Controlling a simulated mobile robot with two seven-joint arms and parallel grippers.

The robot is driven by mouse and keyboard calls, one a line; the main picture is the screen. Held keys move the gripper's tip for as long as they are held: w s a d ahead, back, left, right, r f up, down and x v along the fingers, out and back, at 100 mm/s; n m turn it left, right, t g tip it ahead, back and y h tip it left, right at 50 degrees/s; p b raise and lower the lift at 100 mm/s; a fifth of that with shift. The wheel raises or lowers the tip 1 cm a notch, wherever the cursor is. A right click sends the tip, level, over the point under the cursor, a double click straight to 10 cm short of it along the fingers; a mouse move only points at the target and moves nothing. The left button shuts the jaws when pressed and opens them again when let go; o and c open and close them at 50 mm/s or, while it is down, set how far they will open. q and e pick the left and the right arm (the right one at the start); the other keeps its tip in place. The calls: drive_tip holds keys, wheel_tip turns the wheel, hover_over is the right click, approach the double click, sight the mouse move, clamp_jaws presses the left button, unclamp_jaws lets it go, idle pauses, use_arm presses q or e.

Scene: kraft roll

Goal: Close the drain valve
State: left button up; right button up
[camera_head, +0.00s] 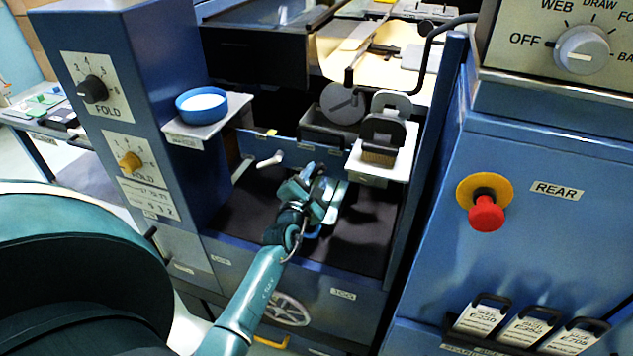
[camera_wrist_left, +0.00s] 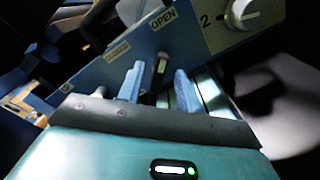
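In the left wrist view a short pale handle (camera_wrist_left: 161,66), apparently the drain valve's, stands on a blue panel (camera_wrist_left: 112,72) below a label reading OPEN (camera_wrist_left: 162,19). My left gripper (camera_wrist_left: 160,88) is open. Its two blue-grey fingers lie on either side of the handle in the picture; I cannot tell whether they touch it. In the head view my left gripper (camera_head: 307,174) is inside the dark machine bay, near the low blue panel at its back. A pale lever (camera_head: 270,159) sticks out of that panel, left of the gripper. My right gripper is not in view.
A blue bowl (camera_head: 201,105) stands on a shelf at the bay's left. A small shelf (camera_head: 381,172) with dark parts juts in at the right. A knob marked 2 (camera_wrist_left: 236,12) is beside the panel's label. The dark bay floor (camera_head: 365,222) looks clear.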

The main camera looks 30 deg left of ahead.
use_arm(q)
drive_tip(key=shift+w+a, duration=0.1)
drive_tip(key=shift+w, duration=0.4)
clamp_jaws()
